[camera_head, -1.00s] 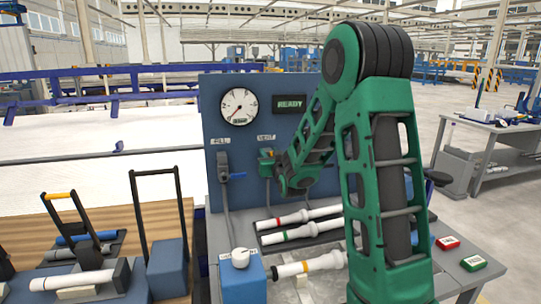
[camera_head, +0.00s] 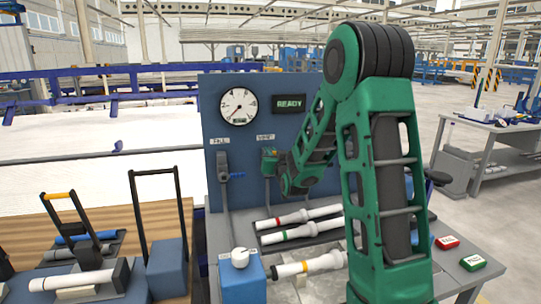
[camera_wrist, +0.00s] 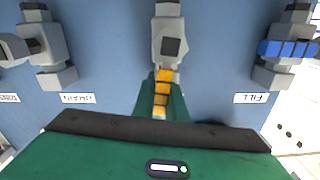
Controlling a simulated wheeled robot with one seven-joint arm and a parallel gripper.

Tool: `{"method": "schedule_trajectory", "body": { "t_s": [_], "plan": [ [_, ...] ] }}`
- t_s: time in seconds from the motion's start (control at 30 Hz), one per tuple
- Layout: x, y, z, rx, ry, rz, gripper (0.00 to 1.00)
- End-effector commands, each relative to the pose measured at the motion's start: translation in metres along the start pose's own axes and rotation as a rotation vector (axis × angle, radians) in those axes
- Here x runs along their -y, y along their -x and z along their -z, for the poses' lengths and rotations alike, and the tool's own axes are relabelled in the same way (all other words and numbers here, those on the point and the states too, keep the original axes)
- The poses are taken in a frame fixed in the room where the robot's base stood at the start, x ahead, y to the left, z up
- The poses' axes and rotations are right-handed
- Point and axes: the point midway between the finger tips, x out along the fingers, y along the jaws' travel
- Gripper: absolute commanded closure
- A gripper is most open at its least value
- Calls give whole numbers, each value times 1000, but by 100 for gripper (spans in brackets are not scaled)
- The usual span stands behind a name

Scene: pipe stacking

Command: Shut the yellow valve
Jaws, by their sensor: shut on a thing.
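The yellow valve handle (camera_wrist: 163,88) shows in the wrist view below a grey valve body (camera_wrist: 169,40). My gripper (camera_wrist: 160,106) is shut on this handle, with green fingers on either side of it. The handle runs up and down in that view, in line with the valve body. In the head view my gripper (camera_head: 268,158) is at the blue panel (camera_head: 290,95), under the middle label, and hides most of the handle and valve.
The blue-handled valve (camera_head: 232,176) labelled FILL is left of my gripper; its handle (camera_wrist: 288,48) lies sideways. A grey valve (camera_wrist: 45,48) is by the DRAIN label. A gauge (camera_head: 239,106) and READY display (camera_head: 289,104) are above. Pipes (camera_head: 300,218) lie on the bench below.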

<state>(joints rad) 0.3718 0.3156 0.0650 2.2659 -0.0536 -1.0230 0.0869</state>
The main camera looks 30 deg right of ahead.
Motion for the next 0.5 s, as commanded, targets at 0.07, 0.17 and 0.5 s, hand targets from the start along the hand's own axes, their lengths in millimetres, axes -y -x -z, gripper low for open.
{"method": "schedule_trajectory", "body": {
  "t_s": [0.07, 0.17, 0.5],
  "plan": [
    [-6, 1, -2, 3, -58, -4, 100],
    [-12, 1, -3, 4, -148, -5, 100],
    [-31, 1, -10, 5, -473, -5, 100]
  ]
}}
